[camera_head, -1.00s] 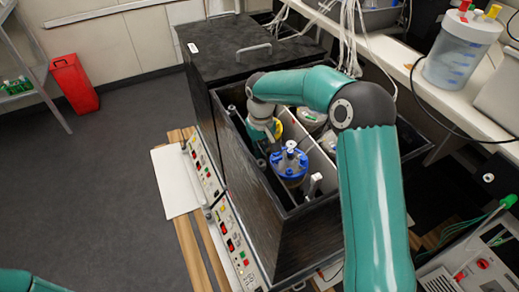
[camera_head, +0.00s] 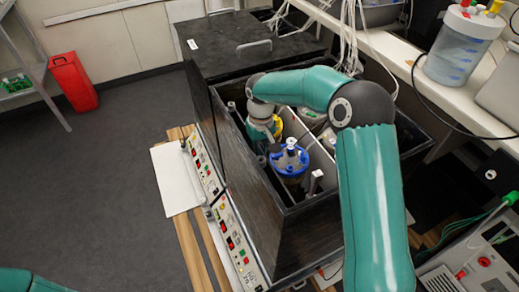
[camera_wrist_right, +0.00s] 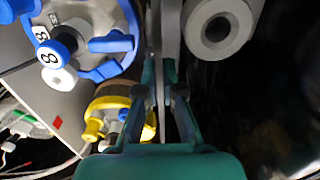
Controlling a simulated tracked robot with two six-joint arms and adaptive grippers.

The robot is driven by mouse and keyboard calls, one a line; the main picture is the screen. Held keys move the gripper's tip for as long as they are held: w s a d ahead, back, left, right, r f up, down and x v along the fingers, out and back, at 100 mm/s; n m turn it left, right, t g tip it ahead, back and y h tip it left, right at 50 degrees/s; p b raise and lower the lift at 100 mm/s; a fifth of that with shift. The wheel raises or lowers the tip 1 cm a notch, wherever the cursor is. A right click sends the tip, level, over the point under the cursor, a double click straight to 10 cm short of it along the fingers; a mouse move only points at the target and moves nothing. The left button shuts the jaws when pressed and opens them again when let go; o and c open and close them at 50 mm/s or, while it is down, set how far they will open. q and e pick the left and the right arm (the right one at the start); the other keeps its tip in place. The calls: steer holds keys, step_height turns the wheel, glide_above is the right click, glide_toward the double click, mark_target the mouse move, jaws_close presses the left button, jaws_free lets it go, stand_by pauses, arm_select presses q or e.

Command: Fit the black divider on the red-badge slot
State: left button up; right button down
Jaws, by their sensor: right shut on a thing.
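My right gripper (camera_wrist_right: 165,105) is shut on a thin plate (camera_wrist_right: 169,40), seen edge-on in the right wrist view. It looks grey there; I take it as the divider. Its lower end is hidden by the fingers. In the head view my right gripper (camera_head: 262,138) is down inside the open black box (camera_head: 240,165), at its left side, and the held plate cannot be made out. A small red badge (camera_wrist_right: 57,123) shows on a pale panel (camera_wrist_right: 35,88) left of the fingers. Whether the plate is seated in a slot cannot be told. My left gripper is out of view.
A blue-topped vessel (camera_head: 289,160) marked 8 stands close beside the gripper; it also shows in the wrist view (camera_wrist_right: 100,25). A yellow-topped vessel (camera_wrist_right: 115,118) is right by the fingers. A grey ring-shaped fitting (camera_wrist_right: 220,28) is on the right. Little free room remains around the gripper.

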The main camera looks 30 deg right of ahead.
steer(key=shift+f, duration=0.35)
stand_by(0.3)
steer(key=shift+f+b, duration=0.35)
steer(key=shift+b, duration=0.1)
steer(key=c, duration=1.2)
jaws_free()
steer(key=shift+c, duration=0.2)
step_height(320, 180, up, 12)
steer(key=shift+f, duration=0.1)
